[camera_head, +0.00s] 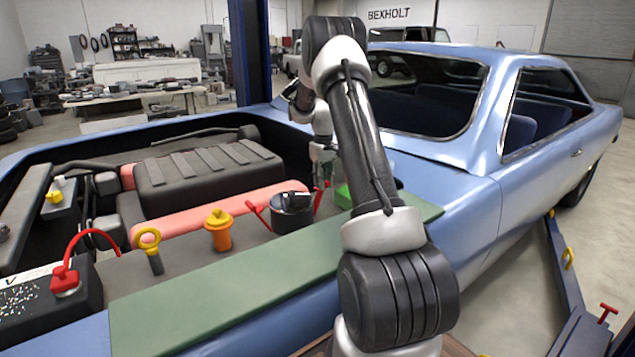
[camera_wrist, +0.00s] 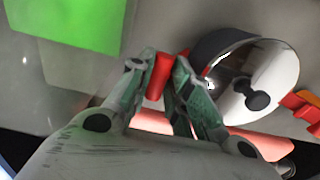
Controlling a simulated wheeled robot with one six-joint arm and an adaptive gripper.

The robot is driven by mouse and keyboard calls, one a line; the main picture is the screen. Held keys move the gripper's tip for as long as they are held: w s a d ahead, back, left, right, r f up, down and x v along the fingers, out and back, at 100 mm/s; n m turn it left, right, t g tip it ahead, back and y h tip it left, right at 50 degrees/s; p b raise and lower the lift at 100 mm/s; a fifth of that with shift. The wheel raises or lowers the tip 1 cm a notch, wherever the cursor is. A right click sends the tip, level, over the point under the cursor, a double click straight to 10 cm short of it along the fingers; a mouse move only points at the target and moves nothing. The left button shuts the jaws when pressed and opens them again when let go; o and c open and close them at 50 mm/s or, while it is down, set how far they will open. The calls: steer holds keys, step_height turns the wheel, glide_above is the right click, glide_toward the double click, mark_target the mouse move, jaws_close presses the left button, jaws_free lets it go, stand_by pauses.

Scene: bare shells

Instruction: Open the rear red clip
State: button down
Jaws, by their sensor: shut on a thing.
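The rear red clip (camera_head: 318,199) is on the right side, partly hidden by my gripper (camera_head: 322,165). In the wrist view, the canister's shiny lid (camera_wrist: 270,72) with a black knob shows on the right. My gripper (camera_wrist: 160,68) is shut on the rear red clip (camera_wrist: 158,77), which stands up between the fingertips beside the canister. The clip's lower end is hidden by the fingers.
A green block (camera_head: 343,195) is just right of the clip. An orange cap (camera_head: 218,229), a yellow-ringed dipstick (camera_head: 149,243) and a battery (camera_head: 45,300) with a red terminal lie left. A green mat (camera_head: 240,280) covers the fender. The car's windshield (camera_head: 425,95) is behind my arm.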

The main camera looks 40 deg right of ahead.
steer(key=c, duration=1.4)
jaws_free()
steer(key=shift+s+f, duration=0.1)
steer(key=shift+f, duration=0.2)
steer(key=shift+r, duration=0.1)
step_height(320, 180, up, 12)
steer(key=shift+f, duration=0.1)
